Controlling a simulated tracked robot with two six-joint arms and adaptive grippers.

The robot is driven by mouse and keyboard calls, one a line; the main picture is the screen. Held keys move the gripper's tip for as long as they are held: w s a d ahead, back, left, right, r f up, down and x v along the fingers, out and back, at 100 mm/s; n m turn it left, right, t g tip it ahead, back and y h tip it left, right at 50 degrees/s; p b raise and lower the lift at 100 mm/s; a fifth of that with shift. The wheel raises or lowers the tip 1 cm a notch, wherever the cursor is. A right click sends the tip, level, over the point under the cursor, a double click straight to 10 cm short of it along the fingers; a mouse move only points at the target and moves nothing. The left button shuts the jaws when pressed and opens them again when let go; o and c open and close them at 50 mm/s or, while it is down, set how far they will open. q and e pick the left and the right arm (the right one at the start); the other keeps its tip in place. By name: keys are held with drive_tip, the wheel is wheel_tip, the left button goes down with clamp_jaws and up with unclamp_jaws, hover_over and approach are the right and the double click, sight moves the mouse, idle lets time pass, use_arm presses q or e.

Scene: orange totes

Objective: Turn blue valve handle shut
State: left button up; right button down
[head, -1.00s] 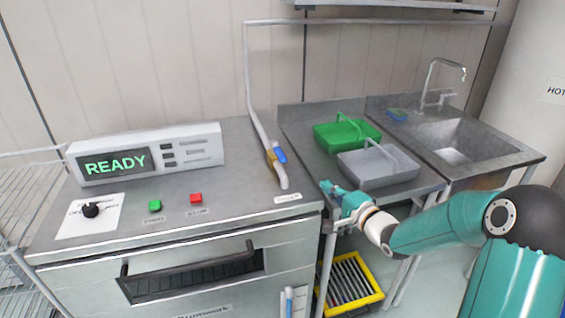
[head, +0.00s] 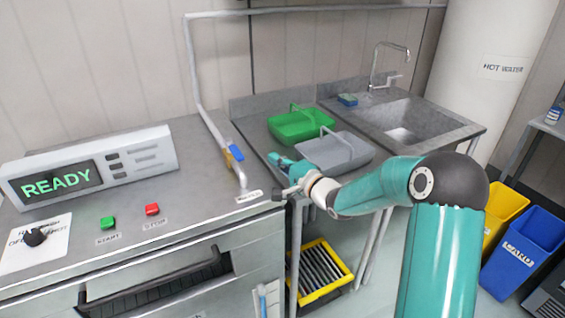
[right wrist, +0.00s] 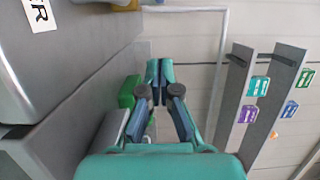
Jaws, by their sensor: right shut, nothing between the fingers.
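The blue valve handle (head: 237,153) sits on a brass valve body (head: 229,158) on the grey pipe at the right end of the machine's top. The handle appears to lie roughly along the pipe. My right gripper (head: 275,159) is to the right of the handle, apart from it, over the near left edge of the steel counter. It is shut and empty. Its fingers also show in the right wrist view (right wrist: 160,69), where they meet at the tips. The blue handle cannot be made out there. My left gripper is not in view.
A green tote (head: 292,127) and a grey tote (head: 334,153) stand on the counter just beyond my right gripper. The sink (head: 409,122) is farther right. A READY display (head: 60,183), a green button (head: 107,223) and a red button (head: 152,209) are on the left.

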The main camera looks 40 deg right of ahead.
sight(234, 153)
drive_tip(key=w+p, duration=0.1)
drive_tip(key=w, duration=0.4)
drive_tip(key=shift+w+a+r, duration=0.1)
drive_tip(key=shift+w, duration=0.2)
drive_tip(key=a, duration=0.3)
drive_tip(key=shift+w+a+p, duration=0.15)
drive_tip(key=shift+w+p, duration=0.1)
drive_tip(key=shift+p, duration=0.1)
drive_tip(key=shift+w+a, duration=0.1)
drive_tip(key=shift+a, duration=0.15)
drive_tip(key=shift+d, duration=0.1)
drive_tip(key=shift+a, duration=0.2)
